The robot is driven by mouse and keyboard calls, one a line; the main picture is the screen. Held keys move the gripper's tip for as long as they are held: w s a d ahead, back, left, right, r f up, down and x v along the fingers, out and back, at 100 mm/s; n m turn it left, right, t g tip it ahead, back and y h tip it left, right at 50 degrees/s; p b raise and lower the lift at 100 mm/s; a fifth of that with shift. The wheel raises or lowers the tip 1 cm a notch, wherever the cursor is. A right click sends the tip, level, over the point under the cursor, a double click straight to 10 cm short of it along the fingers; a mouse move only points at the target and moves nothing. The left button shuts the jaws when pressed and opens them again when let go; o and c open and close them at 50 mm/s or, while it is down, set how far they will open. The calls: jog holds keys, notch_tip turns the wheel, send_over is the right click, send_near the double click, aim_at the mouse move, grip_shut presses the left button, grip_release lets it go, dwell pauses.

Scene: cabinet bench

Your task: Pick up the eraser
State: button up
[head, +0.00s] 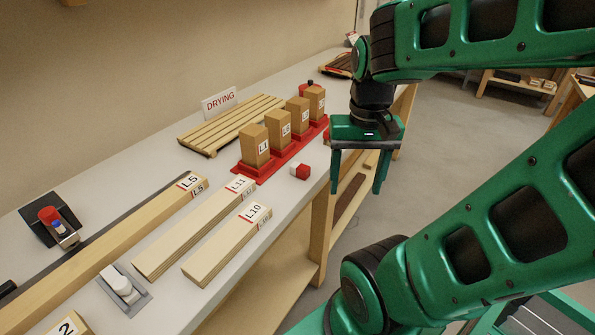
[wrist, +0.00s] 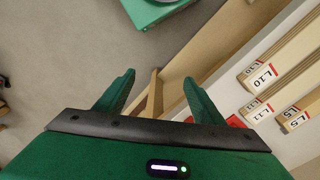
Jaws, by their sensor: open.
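My gripper (head: 356,190) is open and empty, fingers pointing down. In the head view it appears to the right of the block, past the bench edge with floor behind it. In the wrist view the open fingers (wrist: 158,80) show nothing held between them. A bit of red shows behind the right finger there, but I cannot tell whether it is the block.
Several upright wooden blocks (head: 255,145) stand on the red rack (head: 250,170). Labelled boards L5 (head: 150,215), L11 (head: 190,232) and L10 (head: 225,248) lie left of the eraser. A slatted wooden rack (head: 235,122) sits behind. The bench around the eraser is clear.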

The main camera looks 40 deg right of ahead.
aim_at(299, 165)
jog(key=w+r+m, duration=0.2)
jog(key=w+m, duration=0.1)
jog(key=w, duration=0.6)
jog(key=w+r+m, duration=0.2)
jog(key=w+m, duration=0.1)
jog(key=w, duration=0.6)
jog(key=shift+m, duration=0.3)
jog(key=f, duration=0.7)
jog(key=w+f, duration=0.1)
jog(key=f, duration=0.3)
jog(key=shift+a, duration=0.15)
jog(key=shift+c, duration=0.2)
jog(key=c, duration=1.2)
jog(key=shift+w+r, duration=0.1)
notch_tip(299, 165, up, 10)
jog(key=shift+f, duration=0.1)
